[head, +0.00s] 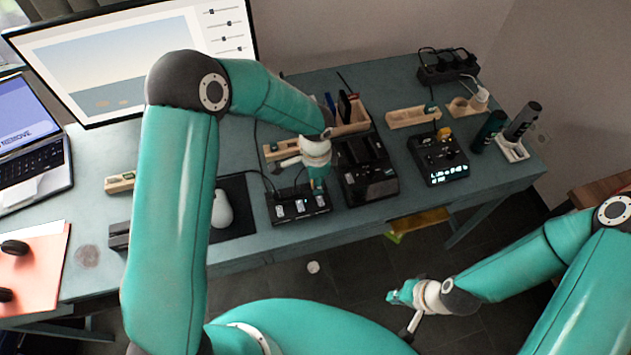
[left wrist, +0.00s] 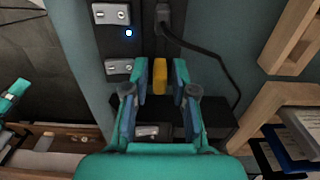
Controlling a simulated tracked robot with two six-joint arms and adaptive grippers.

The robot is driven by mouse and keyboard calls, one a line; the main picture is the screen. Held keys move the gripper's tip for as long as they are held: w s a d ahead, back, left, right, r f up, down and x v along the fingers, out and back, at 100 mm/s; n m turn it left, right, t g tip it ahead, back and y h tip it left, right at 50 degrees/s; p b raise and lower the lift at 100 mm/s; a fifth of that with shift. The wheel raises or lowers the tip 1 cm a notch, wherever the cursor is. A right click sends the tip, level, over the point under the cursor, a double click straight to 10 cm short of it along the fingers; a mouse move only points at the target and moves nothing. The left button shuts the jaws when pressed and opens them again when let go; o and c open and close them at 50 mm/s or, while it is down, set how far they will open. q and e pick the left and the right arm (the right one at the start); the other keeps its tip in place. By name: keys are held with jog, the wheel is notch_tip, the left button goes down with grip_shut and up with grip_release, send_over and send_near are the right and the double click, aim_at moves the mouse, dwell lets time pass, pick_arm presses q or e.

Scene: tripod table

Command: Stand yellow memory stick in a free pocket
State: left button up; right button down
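The yellow memory stick (left wrist: 160,76) shows in the left wrist view at the black hub with silver socket plates (left wrist: 118,67). Whether it is plugged in is hard to see. My left gripper (left wrist: 161,82) is open around the stick, one finger on each side with a narrow gap. In the head view my left gripper (head: 318,186) is over the hub (head: 298,206), and the stick is hidden there. My right gripper (head: 402,294) hangs in front of the table, away from the objects; its finger opening is unclear. Wooden holders (head: 411,116) stand at the back; their pockets are too small to tell.
A black dock (head: 366,170) stands right of the hub, and a black device with a lit display (head: 438,158) further right. A mouse (head: 221,209) lies left of the hub. Dark bottles (head: 522,121) stand at the right end. A cable (left wrist: 215,53) runs beside my left gripper.

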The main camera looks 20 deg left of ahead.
pick_arm(q)
grip_shut()
dwell(0.3)
